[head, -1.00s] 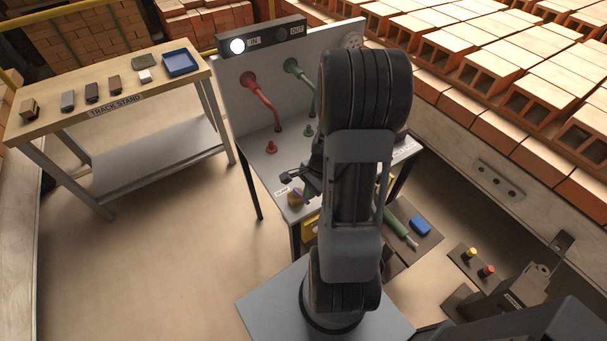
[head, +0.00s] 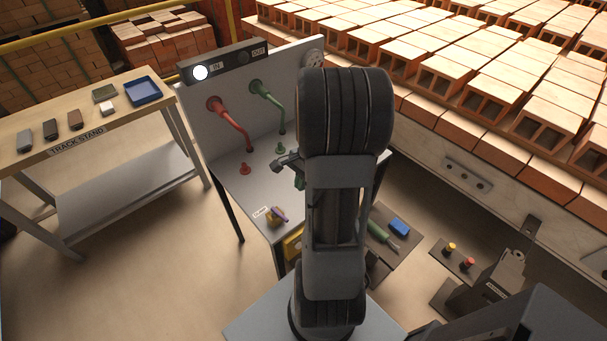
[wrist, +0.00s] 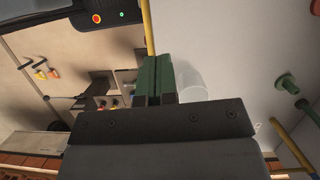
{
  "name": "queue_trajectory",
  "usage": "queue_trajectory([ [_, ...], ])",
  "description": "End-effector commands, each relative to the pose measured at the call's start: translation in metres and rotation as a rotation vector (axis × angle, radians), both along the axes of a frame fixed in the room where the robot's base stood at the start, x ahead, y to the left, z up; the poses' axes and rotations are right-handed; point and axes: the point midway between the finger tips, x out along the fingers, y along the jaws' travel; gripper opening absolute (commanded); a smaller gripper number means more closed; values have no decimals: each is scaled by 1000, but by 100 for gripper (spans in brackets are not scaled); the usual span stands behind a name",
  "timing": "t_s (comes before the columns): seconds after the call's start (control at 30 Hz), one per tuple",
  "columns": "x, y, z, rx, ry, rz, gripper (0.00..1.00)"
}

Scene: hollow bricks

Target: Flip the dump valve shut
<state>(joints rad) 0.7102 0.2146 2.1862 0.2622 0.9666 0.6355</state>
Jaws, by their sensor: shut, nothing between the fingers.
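The valve cannot be made out in the wrist view.
A red pipe (head: 236,127) and a green pipe (head: 270,100) come from the bench's back panel, with a red plug (head: 246,168) and a green plug (head: 280,148) below. A clear cup (wrist: 194,86) is beside my fingers. The track stand (head: 84,128) is left; bricks fill the right.

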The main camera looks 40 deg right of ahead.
Motion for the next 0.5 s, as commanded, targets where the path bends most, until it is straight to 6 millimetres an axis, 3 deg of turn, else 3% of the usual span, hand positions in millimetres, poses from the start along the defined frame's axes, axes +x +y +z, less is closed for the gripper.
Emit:
queue_trajectory([
  [0.2, 0, -7, 22, -2, -1, 0, 0],
  [0.5, 0, -9, 28, -1, -1, 0, 0],
])
